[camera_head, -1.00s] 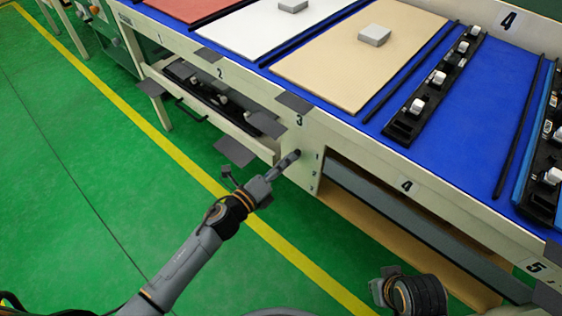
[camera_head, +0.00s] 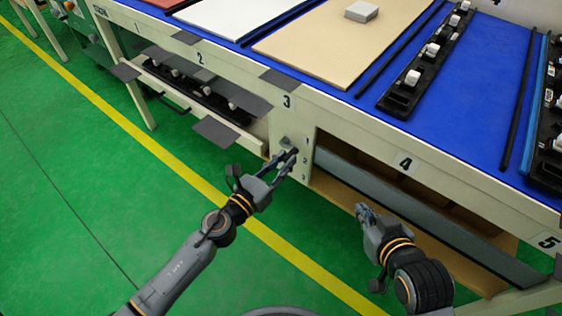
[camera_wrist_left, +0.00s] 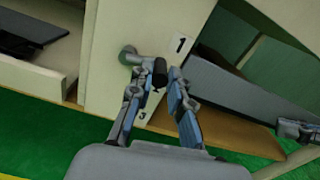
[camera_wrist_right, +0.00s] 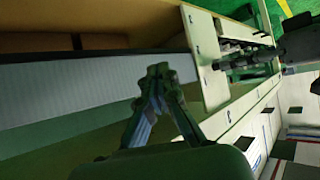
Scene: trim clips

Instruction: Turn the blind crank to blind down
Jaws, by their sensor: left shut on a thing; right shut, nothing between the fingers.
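The blind crank (camera_head: 286,142) is a small grey crank with a dark handle on the cream post below label 3. In the left wrist view the crank's round hub (camera_wrist_left: 128,55) is beside label 1, and its dark handle (camera_wrist_left: 160,72) points right. My left gripper (camera_head: 284,160) is shut on the crank handle, with its fingers on either side. A long grey panel (camera_head: 420,215) spans the opening right of the post; I cannot tell whether it is the blind. My right gripper (camera_head: 362,210) is shut and empty in front of this opening.
The blue-topped workbench (camera_head: 460,120) holds a beige board (camera_head: 330,50) and black clip rails (camera_head: 405,98). Dark flat plates (camera_head: 215,131) stick out along its front edge. An open drawer (camera_head: 200,95) is left of the post. Green floor in front is clear.

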